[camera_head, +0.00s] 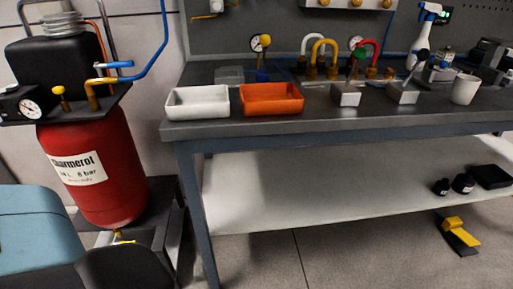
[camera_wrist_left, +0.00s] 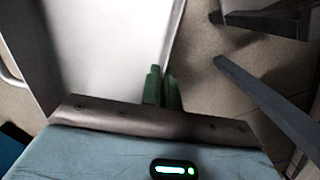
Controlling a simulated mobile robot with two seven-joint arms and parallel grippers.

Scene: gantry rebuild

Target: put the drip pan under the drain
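The red tank (camera_head: 97,173) stands upright on a dark stand at the left. A small yellow fitting (camera_head: 120,237) shows under its bottom and looks like the drain. I cannot tell for sure which container is the drip pan: a white tray (camera_head: 197,103) and an orange tray (camera_head: 271,99) sit side by side on the bench top, and a flat black tray (camera_head: 490,177) lies on the lower shelf. My left gripper (camera_wrist_left: 162,70) has its green fingers together with nothing seen between them. It is not clearly seen in the head view. My right gripper is in no view.
The workbench (camera_head: 330,127) carries hoses, gauges, metal blocks, a white cup (camera_head: 465,89) and a spray bottle (camera_head: 424,35). The white lower shelf (camera_head: 320,185) is mostly clear. A yellow-and-black object (camera_head: 459,235) lies on the floor at the right. Dark bars (camera_wrist_left: 270,105) show in the wrist view.

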